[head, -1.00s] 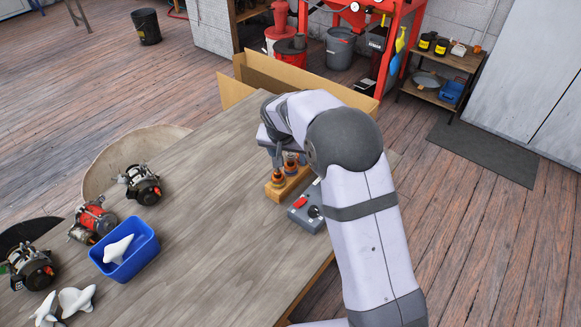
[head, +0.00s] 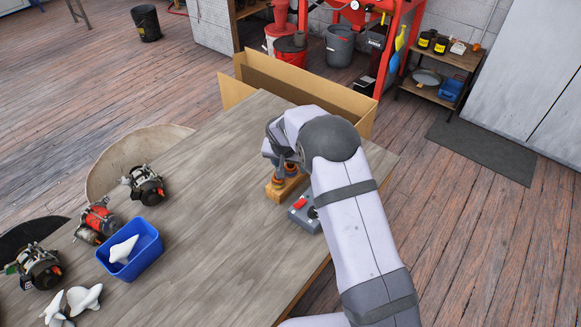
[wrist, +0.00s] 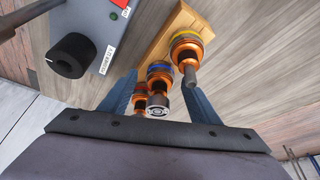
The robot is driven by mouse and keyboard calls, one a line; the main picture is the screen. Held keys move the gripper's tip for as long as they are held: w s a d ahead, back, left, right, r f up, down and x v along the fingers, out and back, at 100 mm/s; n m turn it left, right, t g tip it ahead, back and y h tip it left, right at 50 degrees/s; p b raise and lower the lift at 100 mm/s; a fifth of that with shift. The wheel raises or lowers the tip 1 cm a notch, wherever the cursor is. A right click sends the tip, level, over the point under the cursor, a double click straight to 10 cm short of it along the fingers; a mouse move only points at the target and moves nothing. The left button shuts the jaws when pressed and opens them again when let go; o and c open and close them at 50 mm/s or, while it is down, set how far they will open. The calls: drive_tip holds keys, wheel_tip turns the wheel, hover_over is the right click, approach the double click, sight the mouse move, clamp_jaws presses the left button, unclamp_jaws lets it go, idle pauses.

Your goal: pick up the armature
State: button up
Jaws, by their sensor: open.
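Three armatures with copper-orange bodies and coloured bands stand in a wooden block (head: 291,190) on the table. In the wrist view, the near-right armature (wrist: 187,47), the middle armature (wrist: 160,72) and the far armature (wrist: 139,102) line up along the wooden block (wrist: 172,27).
A grey box with a red button (head: 303,213) stands right beside the block. A cardboard box (head: 300,84) stands behind the table. The middle of the table is clear.

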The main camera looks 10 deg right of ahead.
drive_tip(key=c, duration=1.2)
drive_tip(key=shift+w+r, duration=0.1)
clamp_jaws()
